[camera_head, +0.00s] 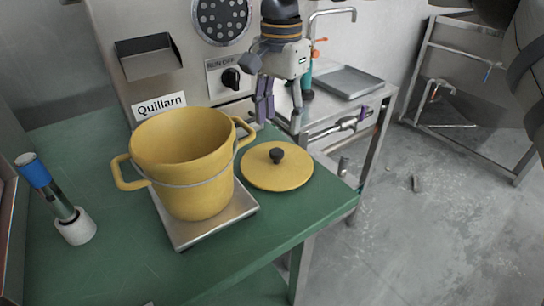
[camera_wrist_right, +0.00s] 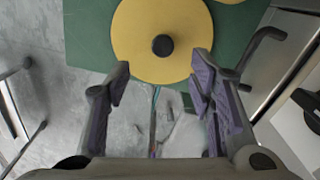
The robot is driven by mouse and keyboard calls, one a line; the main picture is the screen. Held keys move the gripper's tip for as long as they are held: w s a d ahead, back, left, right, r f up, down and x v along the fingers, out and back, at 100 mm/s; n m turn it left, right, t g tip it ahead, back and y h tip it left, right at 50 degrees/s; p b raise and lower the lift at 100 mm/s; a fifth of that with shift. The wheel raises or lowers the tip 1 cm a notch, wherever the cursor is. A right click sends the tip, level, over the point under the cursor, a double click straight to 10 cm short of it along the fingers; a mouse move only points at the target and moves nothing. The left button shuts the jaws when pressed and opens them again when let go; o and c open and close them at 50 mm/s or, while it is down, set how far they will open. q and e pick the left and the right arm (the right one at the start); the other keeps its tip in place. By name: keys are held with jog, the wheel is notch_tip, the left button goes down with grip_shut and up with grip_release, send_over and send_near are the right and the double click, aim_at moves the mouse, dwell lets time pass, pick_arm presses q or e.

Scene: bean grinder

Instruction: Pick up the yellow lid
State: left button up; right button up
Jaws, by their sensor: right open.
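The yellow lid (camera_head: 276,167) is a flat round disc with a black knob (camera_head: 276,155), lying on the green table to the right of the yellow pot (camera_head: 190,165). The lid also shows at the top of the right wrist view (camera_wrist_right: 165,25), its knob (camera_wrist_right: 162,45) near the middle. My right gripper (camera_head: 280,105) hangs above and behind the lid, apart from it. In the right wrist view its two purple-padded fingers (camera_wrist_right: 158,88) are spread wide with nothing between them, pointing toward the lid. My left gripper is not in view.
The pot stands on a metal plate (camera_head: 215,228) on the green table (camera_head: 110,265). A blue-topped tube in a white holder (camera_head: 75,228) is at the left. The grinder machine (camera_head: 150,55) stands behind. A metal side table (camera_head: 335,130) is at the back right.

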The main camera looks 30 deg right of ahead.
aim_at(278, 151)
jog(key=f, duration=0.8)
jog(key=shift+w, duration=0.2)
jog(key=shift+r, duration=0.1)
grip_shut()
